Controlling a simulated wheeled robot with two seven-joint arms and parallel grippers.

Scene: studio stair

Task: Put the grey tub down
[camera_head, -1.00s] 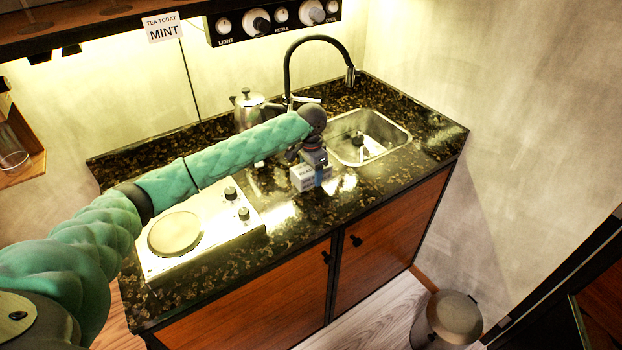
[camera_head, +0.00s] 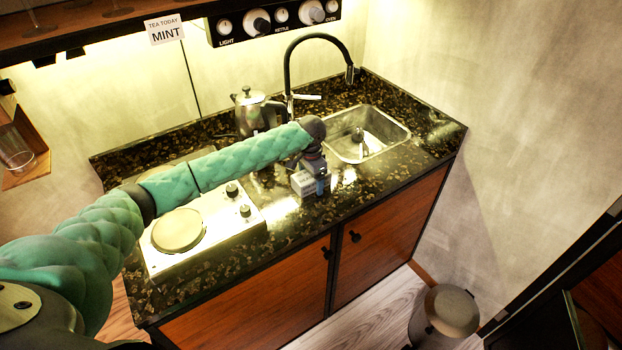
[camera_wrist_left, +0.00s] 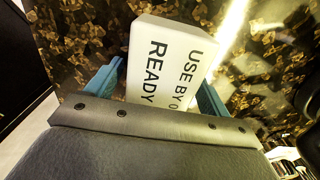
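The grey tub (camera_wrist_left: 168,55) is a pale box with black lettering, "USE BY" and "READY" in the left wrist view. My left gripper (camera_wrist_left: 163,88) has one blue finger on each side of it, close against its walls, and looks shut on it. In the head view the tub (camera_head: 302,184) is over the front part of the dark counter (camera_head: 285,235), left of the sink, below my left gripper (camera_head: 318,180). I cannot tell whether its base touches the counter. My right gripper is not in view.
A white hob (camera_head: 215,237) with two knobs is left of the tub. A metal sink (camera_head: 395,150) with a black tap (camera_head: 288,75) is behind right. A metal kettle (camera_head: 245,118) stands behind my left arm. Bare counter lies in front and to the right.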

